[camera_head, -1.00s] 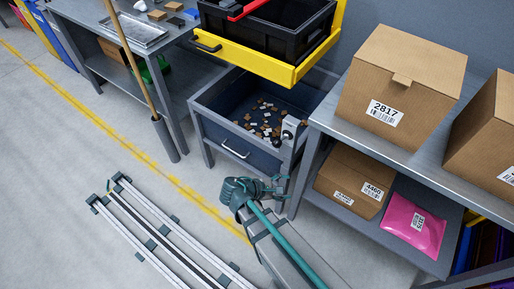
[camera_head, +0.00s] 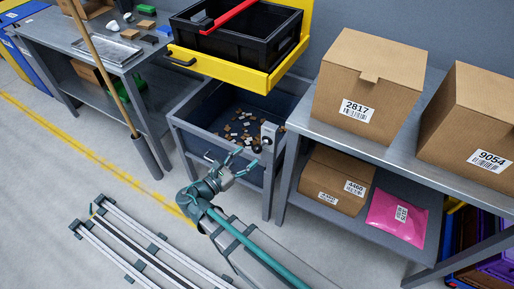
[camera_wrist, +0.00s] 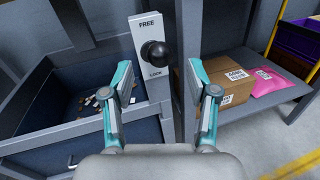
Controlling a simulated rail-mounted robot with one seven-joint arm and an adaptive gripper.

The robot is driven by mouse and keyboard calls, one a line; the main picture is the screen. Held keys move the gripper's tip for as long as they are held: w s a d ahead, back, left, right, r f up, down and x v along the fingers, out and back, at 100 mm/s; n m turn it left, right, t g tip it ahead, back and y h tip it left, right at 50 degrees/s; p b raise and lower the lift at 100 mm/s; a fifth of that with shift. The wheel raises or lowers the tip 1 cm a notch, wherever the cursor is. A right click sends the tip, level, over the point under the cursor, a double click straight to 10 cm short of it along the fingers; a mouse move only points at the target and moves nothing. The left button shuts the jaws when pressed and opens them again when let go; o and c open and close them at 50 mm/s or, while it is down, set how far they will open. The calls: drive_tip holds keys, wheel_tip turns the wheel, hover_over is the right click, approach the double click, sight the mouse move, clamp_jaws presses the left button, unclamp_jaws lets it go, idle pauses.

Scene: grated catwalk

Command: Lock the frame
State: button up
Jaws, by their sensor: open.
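A pale plate (camera_wrist: 139,40) marked FREE at the top and LOCK lower down is on a grey post in the wrist view. A black ball knob (camera_wrist: 153,53) stands out from it, seen between the two words. The plate also shows small in the head view (camera_head: 268,132), at the right front corner of the grey bin. A yellow frame (camera_head: 222,71) holding a black crate (camera_head: 240,42) is above that bin. My gripper (camera_wrist: 159,75) is open and empty, its fingers on either side of the knob in the picture and nearer the camera. I see no contact.
The grey bin (camera_head: 192,141) holds scattered small brown and white pieces. A grey shelf (camera_head: 330,138) on the right carries cartons, with a pink parcel (camera_head: 397,218) below. A broom (camera_head: 110,75) leans at the left workbench. Rails (camera_head: 128,243) lie on the floor.

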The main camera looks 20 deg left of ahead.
sight(258, 149)
drive_tip(key=shift+x, duration=3)
clamp_jaws()
drive_tip(key=shift+f, duration=0.1)
